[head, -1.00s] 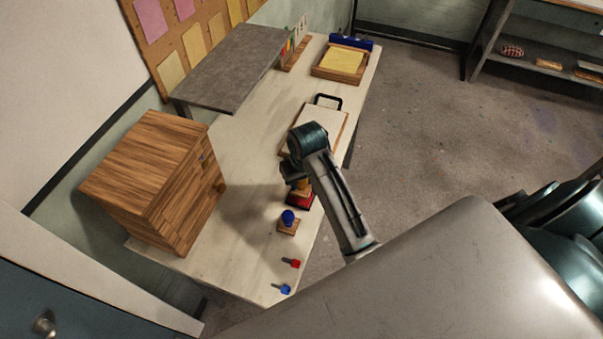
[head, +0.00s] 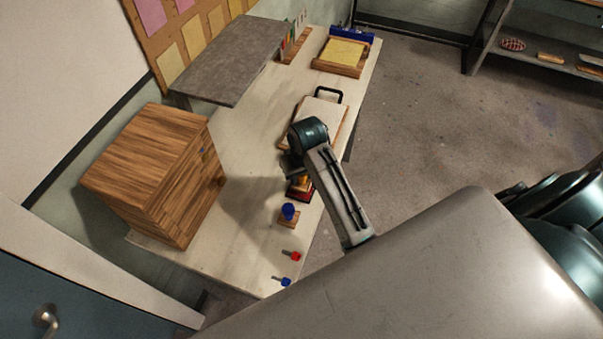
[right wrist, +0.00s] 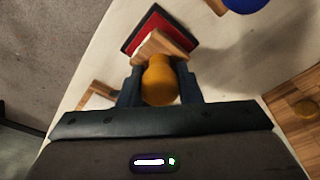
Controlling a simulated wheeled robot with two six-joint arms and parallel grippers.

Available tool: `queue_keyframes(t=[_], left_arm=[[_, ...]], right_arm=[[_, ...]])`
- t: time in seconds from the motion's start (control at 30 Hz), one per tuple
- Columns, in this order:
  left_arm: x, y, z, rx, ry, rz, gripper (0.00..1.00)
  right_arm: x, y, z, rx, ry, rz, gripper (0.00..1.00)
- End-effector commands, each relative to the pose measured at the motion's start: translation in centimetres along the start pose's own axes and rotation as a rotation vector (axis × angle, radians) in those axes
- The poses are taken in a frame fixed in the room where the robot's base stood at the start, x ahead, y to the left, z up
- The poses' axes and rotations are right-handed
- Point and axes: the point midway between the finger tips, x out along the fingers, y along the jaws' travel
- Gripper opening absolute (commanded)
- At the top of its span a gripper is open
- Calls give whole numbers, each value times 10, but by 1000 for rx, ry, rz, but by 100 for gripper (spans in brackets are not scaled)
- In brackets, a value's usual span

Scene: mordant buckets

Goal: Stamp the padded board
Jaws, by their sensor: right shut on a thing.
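My right gripper (head: 297,172) is shut on the orange knob of a wooden stamp (right wrist: 160,80), which shows best in the right wrist view. The stamp's wooden block (right wrist: 168,44) overlaps a red ink pad in a dark frame (right wrist: 153,25); I cannot tell whether they touch. The red pad (head: 302,195) also shows below the gripper in the head view. A pale board with a black handle (head: 322,110) lies just beyond the gripper, partly hidden by my arm. My left gripper is out of view.
A blue-knobbed stamp (head: 288,213) stands nearer the front. Small red (head: 294,254) and blue (head: 284,281) items lie at the near edge. A wooden drawer cabinet (head: 150,170) and a grey raised shelf (head: 230,60) line the left. A tray with a yellow sheet (head: 343,53) is at the far end.

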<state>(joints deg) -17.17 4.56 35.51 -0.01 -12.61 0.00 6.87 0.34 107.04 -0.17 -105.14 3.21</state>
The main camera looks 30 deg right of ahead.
Motion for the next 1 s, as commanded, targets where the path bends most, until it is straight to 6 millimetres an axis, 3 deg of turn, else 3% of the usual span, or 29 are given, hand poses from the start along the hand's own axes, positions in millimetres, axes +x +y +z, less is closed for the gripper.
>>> queue_keyframes(t=[1.0], left_arm=[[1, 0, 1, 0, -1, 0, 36]], right_arm=[[9, 0, 1, 0, 0, 0, 17]])
